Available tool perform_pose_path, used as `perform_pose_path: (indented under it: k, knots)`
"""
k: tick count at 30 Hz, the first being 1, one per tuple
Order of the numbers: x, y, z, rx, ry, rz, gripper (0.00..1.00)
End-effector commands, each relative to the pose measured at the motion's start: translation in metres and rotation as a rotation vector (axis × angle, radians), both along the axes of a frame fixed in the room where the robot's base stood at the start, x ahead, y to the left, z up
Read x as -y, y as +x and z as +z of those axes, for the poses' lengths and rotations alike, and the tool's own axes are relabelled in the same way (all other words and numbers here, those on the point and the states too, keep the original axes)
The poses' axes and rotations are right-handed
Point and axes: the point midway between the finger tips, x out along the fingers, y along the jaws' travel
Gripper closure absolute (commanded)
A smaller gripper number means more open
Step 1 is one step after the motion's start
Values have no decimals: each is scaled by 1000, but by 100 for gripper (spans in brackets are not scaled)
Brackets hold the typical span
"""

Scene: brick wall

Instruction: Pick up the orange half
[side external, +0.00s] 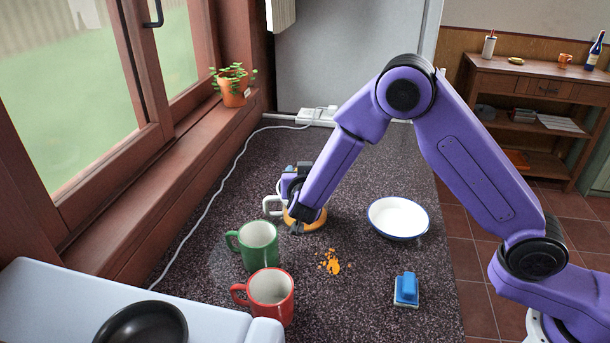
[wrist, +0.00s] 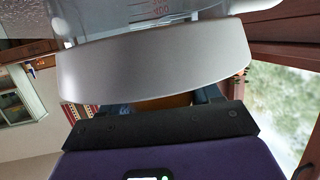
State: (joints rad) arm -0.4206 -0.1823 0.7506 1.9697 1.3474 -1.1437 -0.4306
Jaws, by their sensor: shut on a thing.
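My gripper (side external: 305,215) is low over the dark speckled counter, behind the green mug. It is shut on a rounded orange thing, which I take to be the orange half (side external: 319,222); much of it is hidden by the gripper. In the wrist view, a strip of the orange half (wrist: 163,102) shows between the fingers of my gripper (wrist: 165,97). I cannot tell whether the orange half touches the counter.
A clear vessel with red markings (wrist: 165,12) is close by; a white handle (side external: 271,205) shows left of my gripper. Green mug (side external: 258,245), red mug (side external: 271,292), white bowl (side external: 398,217), blue sponge or brush (side external: 406,289) and orange bits (side external: 333,267) lie around.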

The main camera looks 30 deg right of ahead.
Motion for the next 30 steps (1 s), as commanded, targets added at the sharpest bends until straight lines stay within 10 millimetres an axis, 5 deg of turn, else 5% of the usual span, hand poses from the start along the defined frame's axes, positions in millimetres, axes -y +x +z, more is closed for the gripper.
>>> perform_pose_path:
  k: [8, 15, 30]
  knots:
    - [0, 0, 5, 2, 1, 0, 69]
    - [0, 0, 34, 6, 5, -1, 69]
    - [20, -78, 105, 4, 2, 1, 69]
